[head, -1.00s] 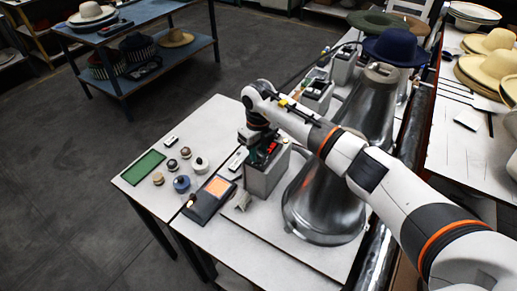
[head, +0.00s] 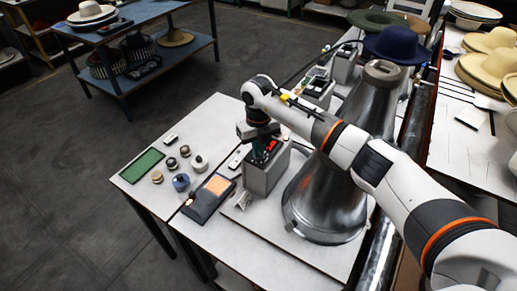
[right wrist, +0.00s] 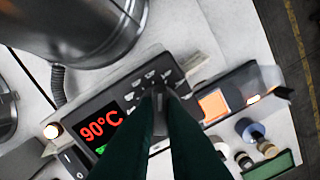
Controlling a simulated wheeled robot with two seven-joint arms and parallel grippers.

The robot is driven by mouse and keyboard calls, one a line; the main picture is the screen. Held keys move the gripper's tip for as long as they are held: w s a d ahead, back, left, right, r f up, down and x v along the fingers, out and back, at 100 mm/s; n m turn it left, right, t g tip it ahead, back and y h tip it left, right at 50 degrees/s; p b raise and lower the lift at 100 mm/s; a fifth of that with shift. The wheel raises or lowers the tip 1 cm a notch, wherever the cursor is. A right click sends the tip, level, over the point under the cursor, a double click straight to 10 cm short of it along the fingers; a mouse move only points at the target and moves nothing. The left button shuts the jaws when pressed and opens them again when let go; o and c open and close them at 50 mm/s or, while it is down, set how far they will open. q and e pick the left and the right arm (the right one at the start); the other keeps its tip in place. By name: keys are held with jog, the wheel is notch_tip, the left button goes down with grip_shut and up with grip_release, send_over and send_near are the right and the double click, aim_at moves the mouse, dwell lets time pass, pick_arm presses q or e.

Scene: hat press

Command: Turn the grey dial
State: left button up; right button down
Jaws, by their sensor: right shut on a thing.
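The grey dial (right wrist: 160,88) sits on the sloped dark face of a control box, with marks in an arc around it. My right gripper (right wrist: 159,95) has its two dark green fingers shut on the dial, which they partly hide. Beside the dial, a display (right wrist: 101,125) reads 90°C in red. In the head view my right gripper (head: 262,158) points down onto the grey control box (head: 262,180) and hides the dial there. My left gripper is in neither view.
A large metal cone (head: 325,200) stands right behind the box, close to my right arm. A dark device with an orange screen (head: 217,184), several small knobs (head: 181,182) and a green mat (head: 142,165) lie left of the box. A blue hat (head: 395,45) is farther back.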

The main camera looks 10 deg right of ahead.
jog(key=shift+m+b, duration=0.35)
jog(key=shift+m, duration=0.85)
jog(key=c, duration=1.5)
grip_release()
jog(key=shift+r, duration=0.15)
jog(key=shift+r+b, duration=0.3)
jog(key=shift+r, duration=0.05)
notch_tip(320, 180, up, 11)
jog(key=b, duration=0.3)
jog(key=shift+b, duration=0.35)
